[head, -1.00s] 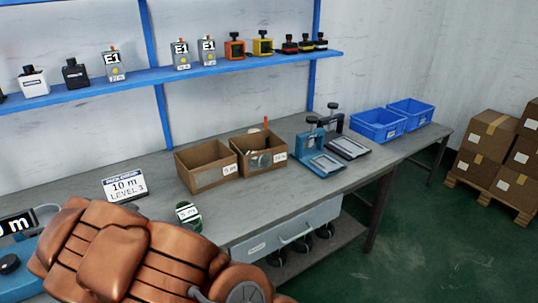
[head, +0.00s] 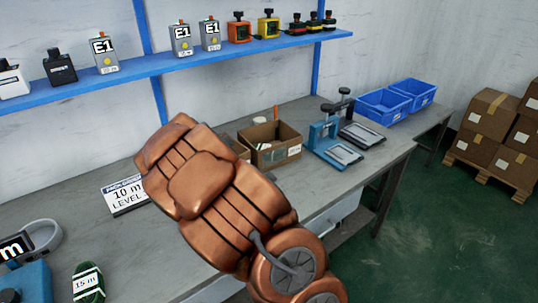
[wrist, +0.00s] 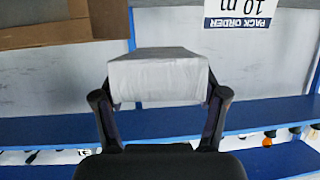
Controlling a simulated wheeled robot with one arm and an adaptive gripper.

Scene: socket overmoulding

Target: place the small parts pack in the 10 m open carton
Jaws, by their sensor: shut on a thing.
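My gripper (wrist: 163,98) is shut on a white small parts pack (wrist: 160,75) in the wrist view, with one finger against each side. In the head view my copper-coloured arm hides the gripper and the pack. An open brown carton (head: 253,155) stands on the workbench beyond the arm; the print on its white label is too small to read surely. It holds some small items. A second carton beside it is almost wholly hidden by the arm. A brown carton edge (wrist: 60,38) shows at upper left in the wrist view, apart from the pack.
A "10 m" pack order sign (head: 124,196) stands on the bench (head: 60,215), left of the arm. A green coil marked 15 m (head: 88,284) lies at front left. Blue-based devices (head: 330,150) and blue bins (head: 384,107) stand right of the carton. A blue shelf (head: 150,68) runs above.

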